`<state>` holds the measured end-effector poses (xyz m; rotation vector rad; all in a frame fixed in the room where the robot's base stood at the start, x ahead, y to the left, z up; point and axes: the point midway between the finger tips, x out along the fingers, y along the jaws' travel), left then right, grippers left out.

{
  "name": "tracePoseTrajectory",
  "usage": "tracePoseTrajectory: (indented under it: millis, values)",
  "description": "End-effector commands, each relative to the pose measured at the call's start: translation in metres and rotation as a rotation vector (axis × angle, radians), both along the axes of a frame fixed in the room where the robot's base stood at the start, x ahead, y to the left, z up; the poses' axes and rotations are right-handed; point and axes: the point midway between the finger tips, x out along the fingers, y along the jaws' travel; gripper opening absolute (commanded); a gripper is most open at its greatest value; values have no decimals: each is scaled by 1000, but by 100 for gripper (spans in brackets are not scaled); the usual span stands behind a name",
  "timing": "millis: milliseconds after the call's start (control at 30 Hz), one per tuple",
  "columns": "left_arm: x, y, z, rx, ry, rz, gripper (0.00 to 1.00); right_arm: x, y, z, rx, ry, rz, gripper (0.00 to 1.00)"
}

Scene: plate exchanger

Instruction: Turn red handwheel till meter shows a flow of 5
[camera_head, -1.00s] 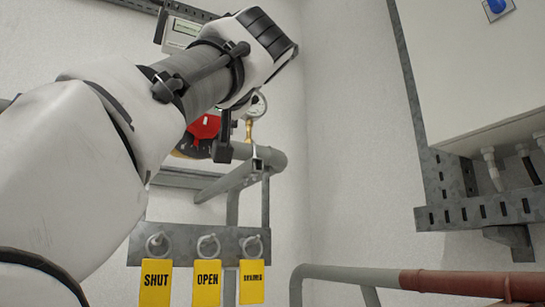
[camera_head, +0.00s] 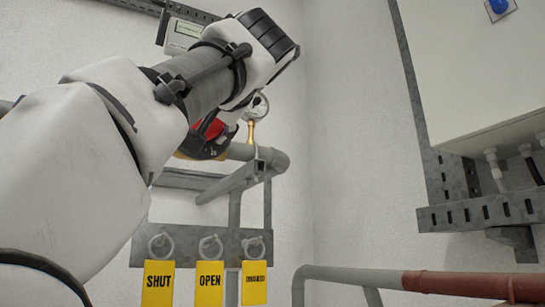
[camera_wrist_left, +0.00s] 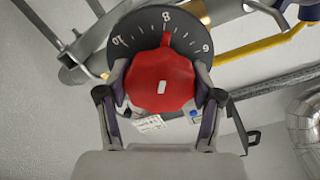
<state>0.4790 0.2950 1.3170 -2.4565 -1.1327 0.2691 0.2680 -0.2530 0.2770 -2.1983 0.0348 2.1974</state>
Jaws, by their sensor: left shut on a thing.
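The red handwheel (camera_wrist_left: 160,85) fills the middle of the left wrist view, in front of a dark dial plate (camera_wrist_left: 130,42) marked 10, 8 and 6. Its red pointer stands close to the 8. My left gripper (camera_wrist_left: 158,98) is shut on the handwheel, one finger on each side. In the head view the red handwheel (camera_head: 212,127) is mostly hidden behind my left gripper (camera_head: 207,143) and arm. The meter (camera_head: 183,35), a pale box with a small display, hangs on the wall behind my arm; its reading is too small to tell. My right gripper is not in view.
A round gauge (camera_head: 260,105) on a brass stem stands on the grey pipe (camera_head: 270,160) right of the wheel. Yellow tags (camera_head: 209,283) hang below. A wall cabinet (camera_head: 470,75) is at right, above a railing pipe (camera_head: 350,277). A yellow pipe (camera_wrist_left: 262,46) passes near the dial.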

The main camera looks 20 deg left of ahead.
Motion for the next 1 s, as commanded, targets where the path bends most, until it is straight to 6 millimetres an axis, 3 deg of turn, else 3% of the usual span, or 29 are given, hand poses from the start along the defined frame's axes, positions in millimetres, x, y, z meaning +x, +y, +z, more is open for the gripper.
tracePoseTrajectory:
  millis: [700, 733, 800, 1000]
  values:
    - [0, 0, 1, 76, 85, 0, 31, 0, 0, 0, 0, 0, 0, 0]
    - [0, 0, 1, 76, 85, 0, 69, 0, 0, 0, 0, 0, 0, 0]
    - [0, 0, 1, 75, 86, -1, 91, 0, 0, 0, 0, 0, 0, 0]
    - [0, 0, 1, 75, 86, 0, 91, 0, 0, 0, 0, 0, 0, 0]
